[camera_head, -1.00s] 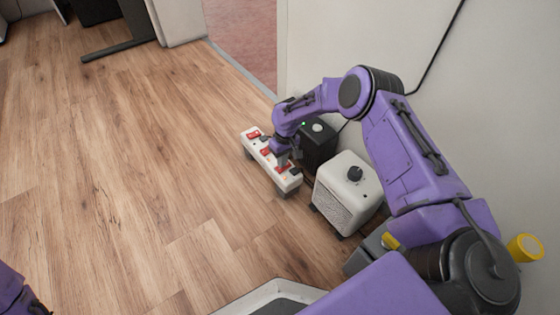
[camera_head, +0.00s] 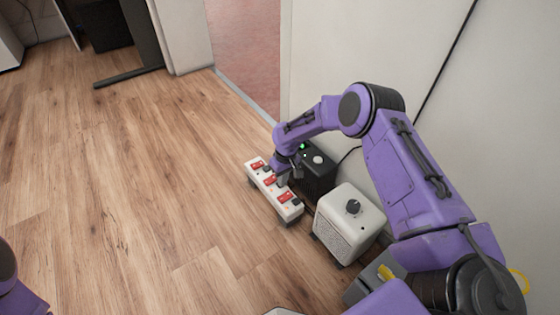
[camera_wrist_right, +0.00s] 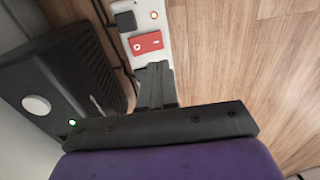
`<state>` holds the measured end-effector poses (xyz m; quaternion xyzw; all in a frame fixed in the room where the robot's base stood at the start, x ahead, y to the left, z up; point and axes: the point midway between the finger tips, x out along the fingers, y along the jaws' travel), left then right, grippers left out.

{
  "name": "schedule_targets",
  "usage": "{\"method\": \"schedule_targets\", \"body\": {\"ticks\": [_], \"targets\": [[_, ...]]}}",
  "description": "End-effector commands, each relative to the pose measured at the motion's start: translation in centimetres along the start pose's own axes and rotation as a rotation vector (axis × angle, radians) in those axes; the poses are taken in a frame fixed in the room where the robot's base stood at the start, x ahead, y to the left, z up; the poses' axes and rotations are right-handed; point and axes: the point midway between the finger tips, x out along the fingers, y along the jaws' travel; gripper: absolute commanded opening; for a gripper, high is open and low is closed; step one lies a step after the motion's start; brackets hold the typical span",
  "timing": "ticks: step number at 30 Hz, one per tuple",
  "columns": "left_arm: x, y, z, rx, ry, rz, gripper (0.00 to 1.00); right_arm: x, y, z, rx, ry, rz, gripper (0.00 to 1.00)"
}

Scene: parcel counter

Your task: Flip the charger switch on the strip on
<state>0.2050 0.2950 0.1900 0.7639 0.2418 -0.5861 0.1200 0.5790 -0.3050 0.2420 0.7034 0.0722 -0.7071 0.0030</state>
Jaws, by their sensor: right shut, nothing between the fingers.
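The white strip (camera_head: 262,183) with several red switches lies on the floor in the head view, running from upper left to lower right. Its nearest red switch (camera_head: 285,197) and the far one (camera_head: 257,165) show clear of the gripper. My right gripper (camera_head: 284,181) points down at the strip's middle, its fingers shut and empty. Which switch is the charger's is not readable.
A black box (camera_head: 318,175) with a green light stands right of the strip, close to my right gripper. A white box (camera_head: 349,222) with a dark knob stands nearer, by the wall. Open wooden floor (camera_head: 130,200) lies to the left.

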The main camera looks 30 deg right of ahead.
Motion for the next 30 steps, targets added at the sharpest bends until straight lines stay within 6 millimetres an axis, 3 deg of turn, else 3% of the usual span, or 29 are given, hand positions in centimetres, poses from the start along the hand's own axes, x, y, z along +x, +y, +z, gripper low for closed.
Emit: {"method": "schedule_targets", "body": {"ticks": [1,3,9,27,30], "targets": [[-1.2,0.0,-0.7,-0.043,0.045,-0.002,0.85,-1.9,-0.4,0.0,-0.001,0.0,0.0,0.0],[-1.8,-0.1,-1.4,-0.071,0.078,-0.004,0.85,-3.4,-0.7,0.0,-0.001,0.0,0.0,0.0],[-2.8,-0.2,-1.9,-0.075,0.088,-0.005,0.85,-5.9,-1.3,0.0,0.0,-0.001,0.0,0.0],[-2.8,-0.2,-2.0,-0.073,0.087,-0.005,0.85,-6.3,-1.5,0.0,0.0,-0.002,-0.001,0.0],[-3.8,-0.3,-2.3,-0.072,0.087,-0.005,0.85,-7.3,-1.6,0.0,0.0,-0.001,-0.001,0.0]]}}
